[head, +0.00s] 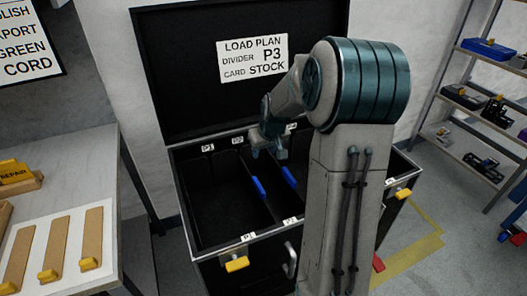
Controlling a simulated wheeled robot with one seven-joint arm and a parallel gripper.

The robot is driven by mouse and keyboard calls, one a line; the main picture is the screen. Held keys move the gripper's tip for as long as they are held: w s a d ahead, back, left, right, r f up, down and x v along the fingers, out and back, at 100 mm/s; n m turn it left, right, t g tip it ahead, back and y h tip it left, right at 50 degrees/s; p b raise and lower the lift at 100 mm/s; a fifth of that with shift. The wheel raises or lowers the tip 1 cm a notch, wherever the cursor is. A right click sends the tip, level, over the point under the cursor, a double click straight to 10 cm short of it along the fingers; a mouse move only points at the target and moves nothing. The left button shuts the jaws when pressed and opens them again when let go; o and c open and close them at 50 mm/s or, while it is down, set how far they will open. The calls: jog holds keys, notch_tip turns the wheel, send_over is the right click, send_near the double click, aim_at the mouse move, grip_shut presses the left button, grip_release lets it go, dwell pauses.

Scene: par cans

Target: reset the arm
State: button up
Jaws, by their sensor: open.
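My arm rises in front of the open black case (172,163) and bends over it. My gripper (268,152) hangs over the back part of the case, near the slot labels, and is open. I see nothing between its fingers, though they are small and partly dark in this view. Inside the case are two blue pieces, a left one (258,187) and a right one (289,177), on the upright dividers. My arm hides the right part of the case.
A shelf unit (450,125) stands at right.

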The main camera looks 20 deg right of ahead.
dwell(0.4)
jog(key=s+a+r+p, duration=0.3)
jog(key=s+a+r, duration=0.1)
jog(key=s, duration=0.5)
jog(key=s+a+r+g+p, duration=0.1)
jog(key=s+a+r+p, duration=0.2)
jog(key=s+a+r, duration=0.2)
jog(key=s+a+r+p, duration=0.3)
jog(key=s+r, duration=0.5)
jog(key=s, duration=0.5)
jog(key=shift+a+g, duration=0.4)
jog(key=shift+a, duration=0.25)
